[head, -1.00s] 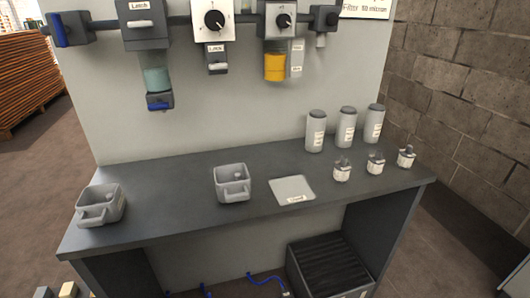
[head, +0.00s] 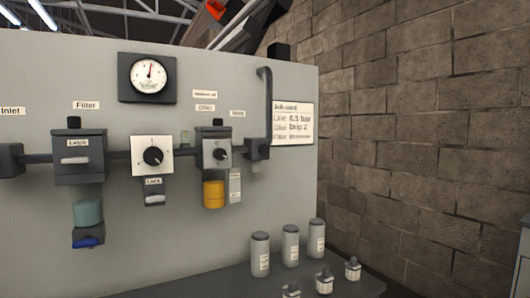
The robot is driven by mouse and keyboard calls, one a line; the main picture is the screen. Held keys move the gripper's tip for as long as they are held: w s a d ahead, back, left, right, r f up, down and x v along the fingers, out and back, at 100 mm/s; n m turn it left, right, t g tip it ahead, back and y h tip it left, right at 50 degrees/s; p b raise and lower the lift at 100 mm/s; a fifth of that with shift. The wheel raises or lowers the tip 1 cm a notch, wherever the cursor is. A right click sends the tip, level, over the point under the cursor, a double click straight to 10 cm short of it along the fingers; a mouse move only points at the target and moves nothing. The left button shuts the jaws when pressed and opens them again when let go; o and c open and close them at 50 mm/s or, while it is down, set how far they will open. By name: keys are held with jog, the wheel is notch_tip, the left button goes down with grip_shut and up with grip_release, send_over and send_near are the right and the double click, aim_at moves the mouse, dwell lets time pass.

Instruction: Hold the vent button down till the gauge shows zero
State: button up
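The round white gauge (head: 148,75) sits in a dark square housing high on the grey panel. A label that seems to read Vent (head: 237,113) is right of the oiler. Below and right of it is a dark block (head: 257,149) at the end of the pipe line, with a pipe rising from it and a small pale part (head: 255,167) underneath. I cannot tell for sure which part is the vent button. My gripper is not in view.
Along the pipe are the filter housing (head: 79,156), a white dial (head: 152,155) with a latch below, and the oiler (head: 214,150) with its amber bowl (head: 213,194). The job card (head: 293,124) is at right. Grey canisters (head: 290,243) stand on the bench below. A block wall (head: 430,140) is right.

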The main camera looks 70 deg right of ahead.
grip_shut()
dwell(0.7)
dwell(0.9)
